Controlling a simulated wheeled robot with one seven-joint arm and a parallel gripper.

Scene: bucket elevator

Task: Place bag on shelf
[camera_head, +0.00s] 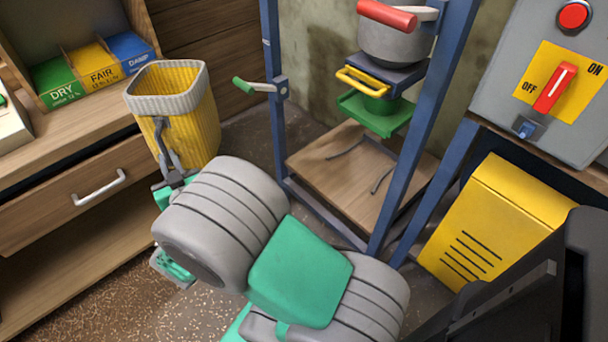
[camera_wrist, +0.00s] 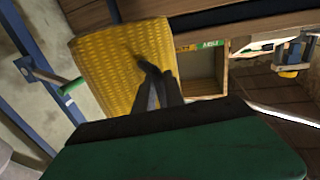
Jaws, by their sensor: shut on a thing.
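The yellow woven bag (camera_head: 198,118) with a pale grey rim hangs in the air left of the blue frame, its open top facing up. My gripper (camera_head: 160,125) is shut on the bag at its near side, and my arm covers part of the gripper. In the wrist view the bag (camera_wrist: 120,60) fills the upper middle, with the dark fingers (camera_wrist: 155,72) against its wall. The shelf on the left holds bins marked DRY (camera_head: 60,85), FAIR (camera_head: 98,68) and DAMP (camera_head: 130,48). Whether the bag has anything inside is not visible.
A wooden drawer (camera_head: 85,195) with a pale handle is below the counter. The blue elevator frame (camera_head: 274,90) has a green-tipped crank (camera_head: 245,86) close to the bag's right. A yellow vented box (camera_head: 480,230) and a switch panel (camera_head: 550,75) stand at right.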

